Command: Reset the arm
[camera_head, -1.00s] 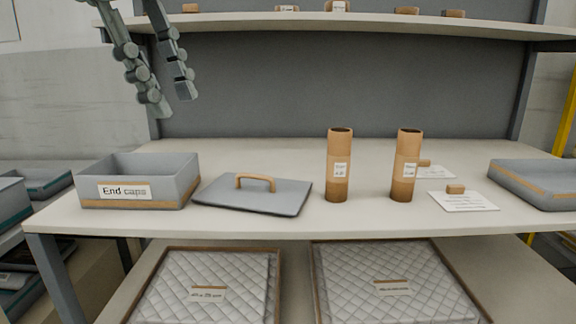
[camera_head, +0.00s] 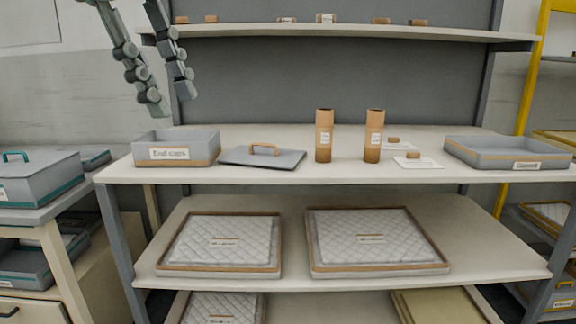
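My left gripper (camera_head: 172,108) hangs from the top left of the head view, in front of the back panel and above the grey box labelled End caps (camera_head: 176,147). Its two jointed fingers are spread apart with nothing between them. It touches nothing on the shelf. My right gripper is not in view.
A grey lid (camera_head: 262,157) with a tan handle lies beside the box. Two brown tubes (camera_head: 323,136) (camera_head: 374,136) stand upright to its right. A shallow grey tray (camera_head: 508,152) sits at the right end. Quilted trays (camera_head: 222,243) (camera_head: 366,240) fill the shelf below.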

